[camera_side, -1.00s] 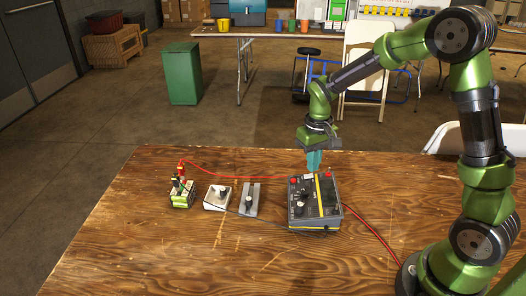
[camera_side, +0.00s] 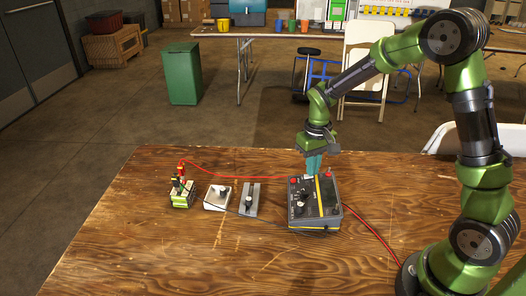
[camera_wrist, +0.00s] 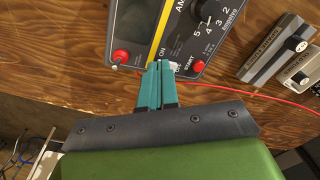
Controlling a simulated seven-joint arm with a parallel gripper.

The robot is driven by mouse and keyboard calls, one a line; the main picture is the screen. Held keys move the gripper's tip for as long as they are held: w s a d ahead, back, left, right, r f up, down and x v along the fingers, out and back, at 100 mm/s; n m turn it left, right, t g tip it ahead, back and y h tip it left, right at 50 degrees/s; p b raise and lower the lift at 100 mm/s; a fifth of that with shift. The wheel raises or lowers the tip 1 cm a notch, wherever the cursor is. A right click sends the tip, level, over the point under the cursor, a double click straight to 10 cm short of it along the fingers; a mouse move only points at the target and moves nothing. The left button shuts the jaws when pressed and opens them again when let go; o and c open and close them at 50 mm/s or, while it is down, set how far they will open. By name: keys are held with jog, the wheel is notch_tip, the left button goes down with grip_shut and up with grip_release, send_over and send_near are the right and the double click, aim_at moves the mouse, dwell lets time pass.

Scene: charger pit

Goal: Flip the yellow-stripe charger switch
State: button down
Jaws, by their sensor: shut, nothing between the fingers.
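The dark grey charger (camera_side: 301,212) with a yellow stripe (camera_side: 319,197) stands on the wooden table, left of my arm's base. In the side view my gripper (camera_side: 314,174) points down at the charger's back edge. I cannot tell whether the fingertips touch the switch.
The table's front left is clear.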

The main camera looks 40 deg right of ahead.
aim_at(314, 182)
jog(key=shift+f, duration=0.1)
jog(key=shift+r, duration=3.55)
jog(key=s+a+r+t+y, duration=0.1)
jog(key=s+a+r+t, duration=0.2)
jog(key=s, duration=0.5)
jog(key=s+a+r+m+t+y, duration=0.1)
jog(key=s+a+r+t, duration=0.3)
jog(key=s+r, duration=0.4)
jog(key=shift+a+r, duration=0.25)
jog(key=shift+a, duration=0.35)
